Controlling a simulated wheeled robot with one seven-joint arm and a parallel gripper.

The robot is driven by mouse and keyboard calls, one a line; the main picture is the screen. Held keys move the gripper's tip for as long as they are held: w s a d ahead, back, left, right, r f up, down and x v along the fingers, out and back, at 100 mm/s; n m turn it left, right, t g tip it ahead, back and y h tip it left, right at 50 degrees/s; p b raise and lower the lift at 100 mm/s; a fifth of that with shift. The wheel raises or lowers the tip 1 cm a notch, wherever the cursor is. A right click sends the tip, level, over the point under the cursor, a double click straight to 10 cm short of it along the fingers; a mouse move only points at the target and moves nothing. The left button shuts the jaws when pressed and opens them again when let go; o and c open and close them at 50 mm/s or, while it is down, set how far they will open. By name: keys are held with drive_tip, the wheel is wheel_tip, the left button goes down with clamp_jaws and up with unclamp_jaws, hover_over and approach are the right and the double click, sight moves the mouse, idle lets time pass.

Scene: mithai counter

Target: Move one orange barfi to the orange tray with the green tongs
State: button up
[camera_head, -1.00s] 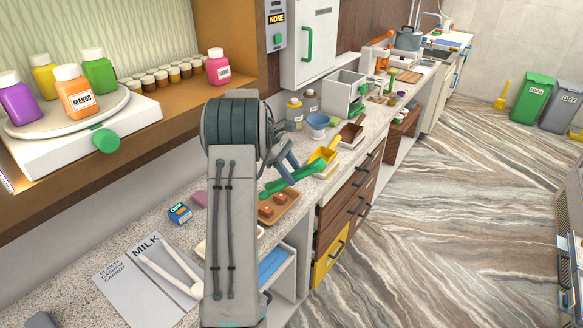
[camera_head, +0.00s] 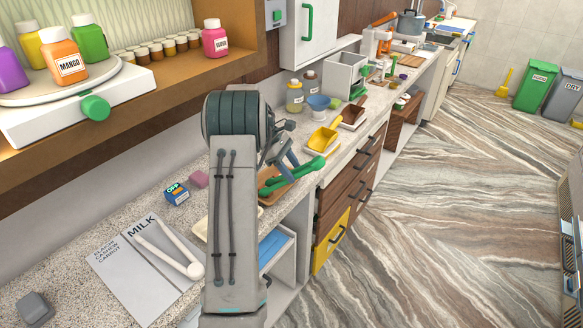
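My gripper (camera_head: 287,157) is in front of my arm, above the counter, and appears shut on the green tongs (camera_head: 295,176). The tongs slant up to the right, across an orange-brown tray (camera_head: 269,200) on the counter. The tongs and my arm cover most of this tray, so the barfi pieces on it cannot be made out. Whether the tong tips touch anything is hidden. A cream tray (camera_head: 200,229) shows partly behind my arm's left side.
A yellow scoop (camera_head: 322,140), a dark brown tray (camera_head: 352,115) and a blue bowl (camera_head: 318,103) stand beyond the tongs. White tongs (camera_head: 168,250) lie on the MILK card (camera_head: 125,275). A blue OFF box (camera_head: 176,194) and pink block (camera_head: 198,179) sit left of my arm.

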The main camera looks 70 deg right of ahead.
drive_tip(key=c, duration=0.9)
wheel_tip(320, 180, up, 12)
drive_tip(key=p, duration=0.5)
